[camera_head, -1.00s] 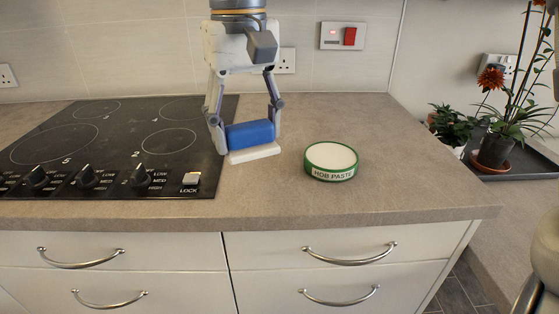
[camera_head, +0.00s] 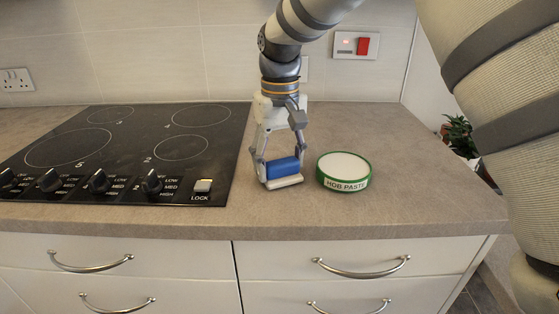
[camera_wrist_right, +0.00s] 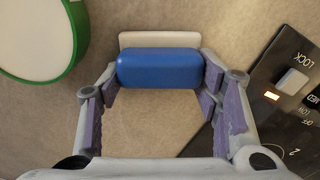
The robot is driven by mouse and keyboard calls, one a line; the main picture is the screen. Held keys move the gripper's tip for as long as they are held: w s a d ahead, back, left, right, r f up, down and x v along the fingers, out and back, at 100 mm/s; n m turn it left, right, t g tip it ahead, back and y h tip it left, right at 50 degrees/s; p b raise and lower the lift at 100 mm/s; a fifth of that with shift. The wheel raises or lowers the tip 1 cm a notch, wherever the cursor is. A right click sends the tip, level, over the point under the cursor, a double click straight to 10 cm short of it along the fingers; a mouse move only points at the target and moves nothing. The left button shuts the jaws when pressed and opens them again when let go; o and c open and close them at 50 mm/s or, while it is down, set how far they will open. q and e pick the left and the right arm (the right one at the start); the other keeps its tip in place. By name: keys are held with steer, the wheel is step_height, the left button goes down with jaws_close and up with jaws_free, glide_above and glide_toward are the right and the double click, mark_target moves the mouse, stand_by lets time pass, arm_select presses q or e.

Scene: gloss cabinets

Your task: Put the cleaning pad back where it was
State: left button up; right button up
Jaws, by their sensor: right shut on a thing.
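The cleaning pad has a blue grip block (camera_head: 283,168) on a flat white base (camera_head: 285,182). It is between the hob's right edge and the hob paste tin, at or just above the worktop; I cannot tell if it touches. My right gripper (camera_head: 281,172) comes down from above and is shut on the blue block. In the right wrist view, the block (camera_wrist_right: 158,68) lies between the fingertips, with the white base (camera_wrist_right: 158,39) showing beyond it. My left gripper is not in view.
The round green-rimmed hob paste tin (camera_head: 344,170) stands close to the right of the pad. The black hob (camera_head: 130,140) with knobs is on the left. Worktop (camera_head: 420,190) to the right of the tin is clear. My arm covers the right side.

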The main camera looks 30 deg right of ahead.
mark_target(280, 159)
steer(key=shift+f, duration=0.15)
steer(key=o, duration=1.1)
step_height(280, 159, up, 12)
steer(key=shift+r, duration=0.15)
